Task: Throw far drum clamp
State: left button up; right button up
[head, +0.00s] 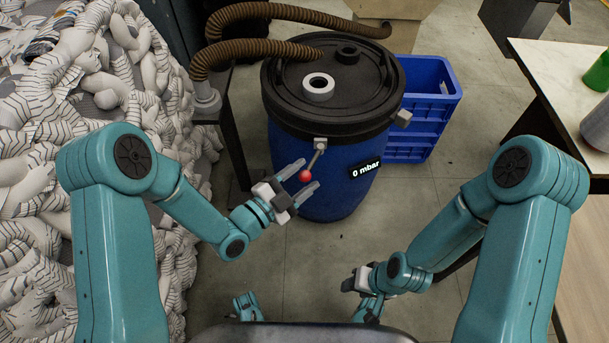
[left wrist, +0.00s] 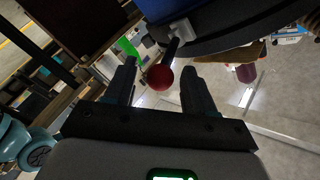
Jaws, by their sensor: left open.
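A blue drum (head: 345,197) with a black lid (head: 330,75) stands on the floor ahead. A clamp lever with a red ball knob (head: 305,176) hangs from a pale block on the near side of its rim. My left gripper (head: 300,180) is open, with its fingers on either side of the red knob. In the left wrist view the red knob (left wrist: 160,77) sits between the two spread fingers, with a gap to each. A second pale clamp block (head: 403,117) is on the drum's right side. My right gripper (head: 357,284) is low at the front right; its jaws are unclear.
Brown corrugated hoses (head: 245,48) run behind and left of the drum. A blue crate (head: 432,100) stands behind it. A heap of striped white pieces (head: 60,130) fills the left; a table (head: 565,75) stands at the right. A label on the drum reads 0 mbar.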

pick_arm(q)
jog(key=shift+w+d, duration=0.4)
grip_shut()
